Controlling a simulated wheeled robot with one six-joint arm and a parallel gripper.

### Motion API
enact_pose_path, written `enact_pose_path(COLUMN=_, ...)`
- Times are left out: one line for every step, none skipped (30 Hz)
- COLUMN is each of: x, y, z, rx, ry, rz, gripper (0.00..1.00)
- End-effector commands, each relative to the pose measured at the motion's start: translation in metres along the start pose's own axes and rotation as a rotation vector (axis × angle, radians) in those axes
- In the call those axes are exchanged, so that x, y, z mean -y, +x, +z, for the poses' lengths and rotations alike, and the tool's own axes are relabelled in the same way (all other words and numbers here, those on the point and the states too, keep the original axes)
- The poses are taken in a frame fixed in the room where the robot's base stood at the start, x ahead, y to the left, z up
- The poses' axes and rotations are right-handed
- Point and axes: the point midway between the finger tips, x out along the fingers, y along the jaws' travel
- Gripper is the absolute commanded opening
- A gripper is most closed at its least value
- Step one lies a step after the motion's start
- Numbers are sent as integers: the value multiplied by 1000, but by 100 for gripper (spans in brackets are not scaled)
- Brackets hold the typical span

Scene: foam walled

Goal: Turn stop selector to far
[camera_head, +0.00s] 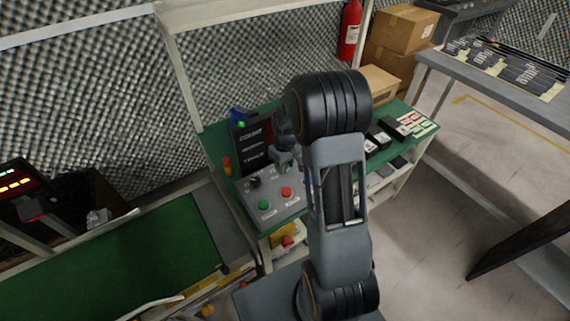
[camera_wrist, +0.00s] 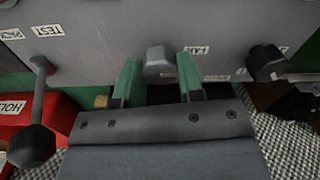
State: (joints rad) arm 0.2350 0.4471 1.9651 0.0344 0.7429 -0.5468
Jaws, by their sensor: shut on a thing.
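In the wrist view, a grey knob (camera_wrist: 159,54) stands out from a grey panel (camera_wrist: 105,30). My gripper (camera_wrist: 158,72) has its two green fingers on either side of this knob and is shut on it. A black knob (camera_wrist: 267,62) is at the right and a lever with a black ball (camera_wrist: 31,146) at the left. In the head view, my arm partly hides my gripper (camera_head: 283,163) over the grey panel (camera_head: 270,205).
A black display board (camera_head: 253,143) stands behind. Black boxes (camera_head: 394,127) lie to the right on the green bench. A red block (camera_wrist: 20,115) sits by the lever.

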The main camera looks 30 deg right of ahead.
Motion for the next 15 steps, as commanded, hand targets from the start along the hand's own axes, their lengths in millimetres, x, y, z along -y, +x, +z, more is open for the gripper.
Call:
enact_pose_path(x=0, y=0, z=0, rx=0, ry=-2, rz=1, gripper=12)
enact_pose_path(x=0, y=0, z=0, rx=0, ry=-2, rz=1, gripper=12)
enact_pose_path(x=0, y=0, z=0, rx=0, ry=-2, rz=1, gripper=12)
enact_pose_path(x=0, y=0, z=0, rx=0, ry=-2, rz=1, gripper=12)
enact_pose_path(x=0, y=0, z=0, rx=0, ry=-2, rz=1, gripper=12)
enact_pose_path(x=0, y=0, z=0, rx=0, ry=-2, rz=1, gripper=12)
enact_pose_path(x=0, y=0, z=0, rx=0, ry=-2, rz=1, gripper=37)
enact_pose_path(x=0, y=0, z=0, rx=0, ry=-1, rz=1, gripper=40)
enact_pose_path(x=0, y=0, z=0, rx=0, ry=-1, rz=1, gripper=44)
enact_pose_path(x=0, y=0, z=0, rx=0, ry=-1, rz=1, gripper=47)
enact_pose_path(x=0, y=0, z=0, rx=0, ry=-1, rz=0, gripper=50)
enact_pose_path(x=0, y=0, z=0, rx=0, ry=0, rz=0, gripper=54)
enact_pose_path(x=0, y=0, z=0, rx=0, ry=0, rz=0, gripper=56)
enact_pose_path(x=0, y=0, z=0, rx=0, ry=0, rz=0, gripper=59)
enact_pose_path(x=0, y=0, z=0, rx=0, ry=0, rz=0, gripper=61)
